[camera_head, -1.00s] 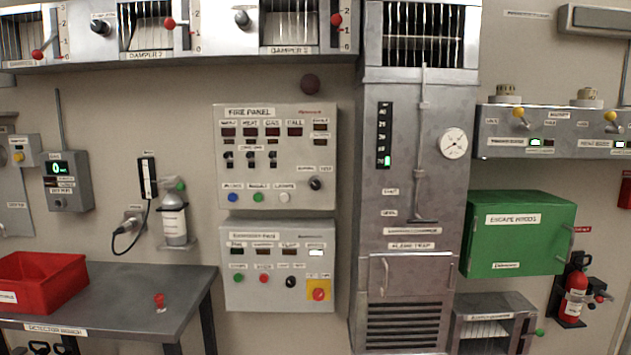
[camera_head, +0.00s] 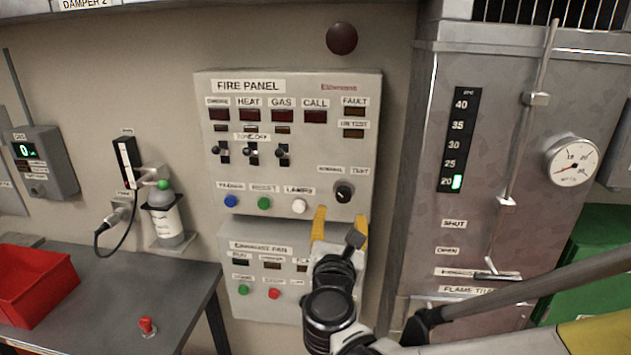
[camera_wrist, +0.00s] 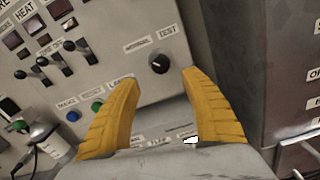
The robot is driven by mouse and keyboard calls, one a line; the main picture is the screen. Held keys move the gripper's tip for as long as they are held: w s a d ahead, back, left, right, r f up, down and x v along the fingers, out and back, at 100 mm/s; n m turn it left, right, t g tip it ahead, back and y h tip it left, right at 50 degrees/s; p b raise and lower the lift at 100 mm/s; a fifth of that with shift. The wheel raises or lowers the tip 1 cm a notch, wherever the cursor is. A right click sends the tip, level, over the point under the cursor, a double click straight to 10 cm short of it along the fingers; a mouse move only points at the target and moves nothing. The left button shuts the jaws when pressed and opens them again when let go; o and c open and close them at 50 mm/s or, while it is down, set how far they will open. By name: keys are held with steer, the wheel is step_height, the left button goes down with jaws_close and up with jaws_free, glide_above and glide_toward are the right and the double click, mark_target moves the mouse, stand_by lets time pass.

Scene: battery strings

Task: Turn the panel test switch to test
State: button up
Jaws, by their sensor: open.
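The fire panel (camera_head: 285,140) is a light grey box on the wall. Its test switch (camera_head: 344,192) is a black rotary knob at the lower right, under labels that seem to read NORMAL and TEST. In the wrist view the knob (camera_wrist: 159,63) lies between and beyond the fingertips, with its pale mark toward the lower left. My gripper (camera_head: 340,222) has yellow fingers spread open just below the knob. The wrist view shows the open gripper (camera_wrist: 160,78) empty, and the fingers appear apart from the knob.
Blue (camera_head: 231,201), green (camera_head: 264,203) and white (camera_head: 299,205) buttons sit left of the knob. The exhaust fan panel (camera_head: 255,308) is below, partly hidden by my arm. A metal flame trap cabinet (camera_head: 420,190) stands to the right. A bench (camera_head: 140,290) is at lower left.

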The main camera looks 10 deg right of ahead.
mark_target(343, 198)
steer(key=b+x, duration=0.1)
steer(key=x, duration=0.8)
steer(key=shift+f, duration=0.1)
jaws_close()
